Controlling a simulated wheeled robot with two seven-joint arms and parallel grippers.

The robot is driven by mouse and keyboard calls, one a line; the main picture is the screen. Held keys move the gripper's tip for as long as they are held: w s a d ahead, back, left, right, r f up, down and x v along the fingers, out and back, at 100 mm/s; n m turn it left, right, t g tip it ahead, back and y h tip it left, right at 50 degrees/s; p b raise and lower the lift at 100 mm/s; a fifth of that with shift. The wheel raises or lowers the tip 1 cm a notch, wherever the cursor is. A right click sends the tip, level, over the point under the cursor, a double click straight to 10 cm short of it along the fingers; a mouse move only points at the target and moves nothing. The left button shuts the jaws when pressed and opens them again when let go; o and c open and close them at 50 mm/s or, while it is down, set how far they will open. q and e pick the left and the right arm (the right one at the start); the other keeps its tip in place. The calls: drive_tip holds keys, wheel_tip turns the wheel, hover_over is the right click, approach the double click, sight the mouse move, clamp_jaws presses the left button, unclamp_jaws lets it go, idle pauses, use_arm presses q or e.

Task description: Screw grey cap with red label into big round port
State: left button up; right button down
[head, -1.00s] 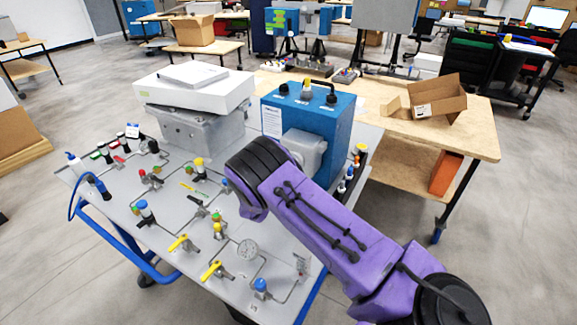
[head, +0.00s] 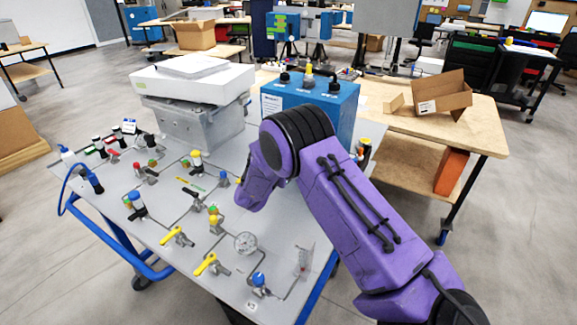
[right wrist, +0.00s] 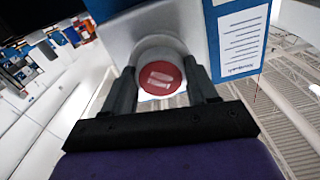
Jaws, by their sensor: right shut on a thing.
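The grey cap with the red label (right wrist: 159,77) is between the two fingers of my right gripper (right wrist: 161,72) in the right wrist view, its red face toward the camera. My right gripper is shut on it. Behind the cap is the pale grey housing (right wrist: 122,36) on the front of the blue analyser box (head: 340,100). The big round port itself is hidden; I cannot tell whether the cap is seated in it. In the head view my purple right arm covers the housing, the cap and my right gripper. My left gripper is out of view.
The grey panel table (head: 165,215) carries several valves, a pressure gauge (head: 246,243) and coloured fittings left of my right arm. A white device (head: 193,78) on a grey block stands left of the blue box. A wooden table (head: 478,125) with an open carton (head: 442,92) is behind right.

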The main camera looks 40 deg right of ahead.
drive_tip(key=m+b, duration=0.1)
drive_tip(key=m, duration=0.2)
drive_tip(key=r+m+b, duration=0.1)
drive_tip(key=m+b, duration=0.1)
drive_tip(key=m, duration=0.1)
drive_tip(key=shift+w, duration=0.1)
drive_tip(key=shift+c, duration=1)
unclamp_jaws()
drive_tip(key=shift+f, duration=0.1)
drive_tip(key=shift+a+f, duration=0.1)
drive_tip(key=p+v, duration=0.1)
drive_tip(key=v, duration=0.6)
